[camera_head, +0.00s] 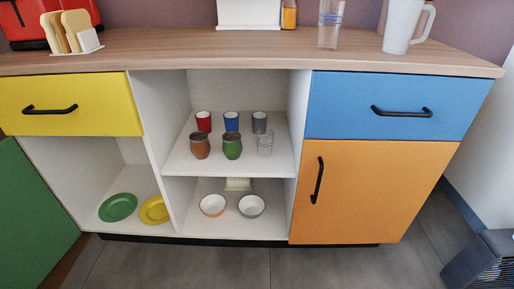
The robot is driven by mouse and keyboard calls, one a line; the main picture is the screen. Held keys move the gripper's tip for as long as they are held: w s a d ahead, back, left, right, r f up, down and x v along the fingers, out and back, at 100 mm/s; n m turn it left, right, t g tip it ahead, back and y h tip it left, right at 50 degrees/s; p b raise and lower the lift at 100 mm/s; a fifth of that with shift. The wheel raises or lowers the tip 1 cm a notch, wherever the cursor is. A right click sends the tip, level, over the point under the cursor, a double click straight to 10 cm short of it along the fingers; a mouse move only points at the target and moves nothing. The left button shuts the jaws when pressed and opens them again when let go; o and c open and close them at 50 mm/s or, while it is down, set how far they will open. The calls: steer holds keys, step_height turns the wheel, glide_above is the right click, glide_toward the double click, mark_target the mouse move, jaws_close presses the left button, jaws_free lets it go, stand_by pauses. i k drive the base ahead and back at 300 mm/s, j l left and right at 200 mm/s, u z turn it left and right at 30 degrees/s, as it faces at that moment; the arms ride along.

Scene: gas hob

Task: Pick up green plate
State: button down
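The green plate (118,207) lies flat on the floor of the lower left cabinet compartment, left of a yellow plate (154,210). The two plates sit close together near the front of the compartment. The compartment is open, with its green door (35,210) swung out to the left. My gripper is not in view.
Cups and jars (232,146) stand on the middle shelf, with two bowls (251,206) below. The blue drawer (390,104), yellow drawer (70,94) and orange door (365,195) are shut. A dark bin-like object (482,262) stands at right. The front floor (240,267) is clear.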

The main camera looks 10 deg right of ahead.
mark_target(118, 207)
steer(key=u, duration=0.6)
steer(key=i+j+u, duration=0.15)
steer(key=i+u, duration=0.15)
steer(key=i, duration=0.3)
steer(key=i+u, duration=0.3)
steer(key=i, duration=0.35)
steer(key=i+j+z, duration=0.1)
steer(key=i+z, duration=0.15)
steer(key=i, duration=0.3)
steer(key=i+j+z, duration=0.25)
steer(key=i, duration=0.3)
